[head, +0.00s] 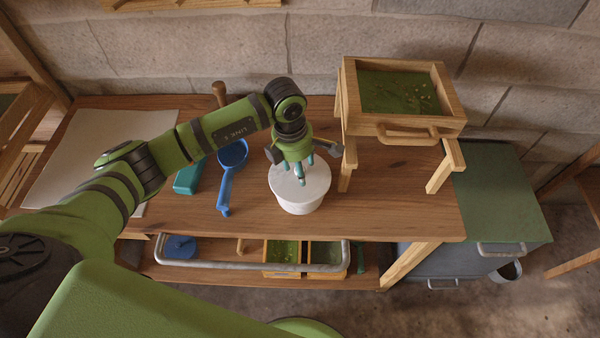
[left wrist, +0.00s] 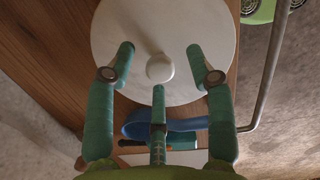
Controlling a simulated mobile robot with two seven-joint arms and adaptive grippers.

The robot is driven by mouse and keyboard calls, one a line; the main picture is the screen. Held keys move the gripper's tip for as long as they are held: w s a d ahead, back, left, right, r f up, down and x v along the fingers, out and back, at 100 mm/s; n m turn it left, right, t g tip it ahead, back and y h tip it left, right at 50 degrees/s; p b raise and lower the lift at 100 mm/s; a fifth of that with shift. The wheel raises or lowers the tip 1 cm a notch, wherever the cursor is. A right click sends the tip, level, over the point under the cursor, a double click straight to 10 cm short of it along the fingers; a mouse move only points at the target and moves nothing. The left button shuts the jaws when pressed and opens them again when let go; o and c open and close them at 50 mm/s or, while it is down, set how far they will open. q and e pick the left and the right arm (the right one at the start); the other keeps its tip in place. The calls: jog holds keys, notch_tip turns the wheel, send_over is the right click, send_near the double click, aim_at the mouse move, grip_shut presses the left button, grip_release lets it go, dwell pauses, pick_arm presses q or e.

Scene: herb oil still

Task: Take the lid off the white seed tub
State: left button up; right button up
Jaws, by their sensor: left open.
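The white seed tub (head: 299,204) stands upright near the front edge of the wooden bench. Its round white lid (head: 315,178) is on top, and the lid also fills the upper middle of the left wrist view (left wrist: 122,25). A small round knob (left wrist: 160,69) stands at the lid's centre. My left gripper (head: 301,177) points down just over the lid. Its three green fingers are spread around the knob with visible gaps, so it is open and holds nothing. The knob is mostly hidden by the fingers in the head view. My right gripper is not in view.
A blue scoop (head: 230,170) and a teal object (head: 188,179) lie left of the tub. A wooden sieve box (head: 455,112) on a stand is close on the right. A pale sheet (head: 85,155) covers the bench's left. A metal rail (head: 215,266) runs below the front edge.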

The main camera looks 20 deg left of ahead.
pick_arm(q)
grip_shut()
